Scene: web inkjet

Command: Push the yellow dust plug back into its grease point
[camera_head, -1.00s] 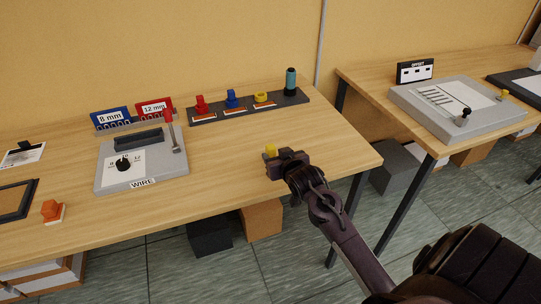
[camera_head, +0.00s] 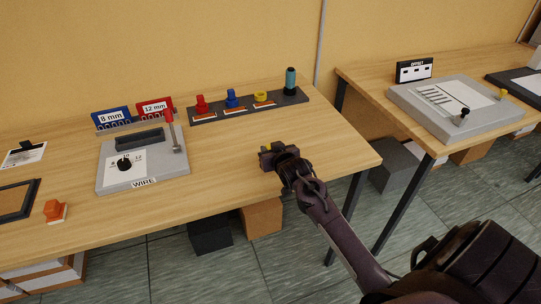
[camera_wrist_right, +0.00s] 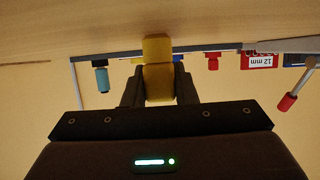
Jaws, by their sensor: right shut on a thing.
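My right gripper (camera_head: 272,155) is shut on the yellow dust plug (camera_wrist_right: 158,75), which sits between the two fingers in the right wrist view. In the head view only a small bit of yellow (camera_head: 267,149) shows at the fingertips. The gripper is above the right part of the near table, in front of the dark rack (camera_head: 205,120). On the rack stands a short yellow ring-like fitting (camera_head: 262,98), apart from the gripper; the held plug seems to hide it in the wrist view. My left gripper is not in view.
The rack also holds a red fitting (camera_head: 201,102), a blue fitting (camera_head: 231,98) and a tall teal cylinder (camera_head: 291,80) at its right end. A grey WIRE unit (camera_head: 143,172) with a red-handled lever (camera_head: 170,120) stands to the left. The tabletop between gripper and rack is clear.

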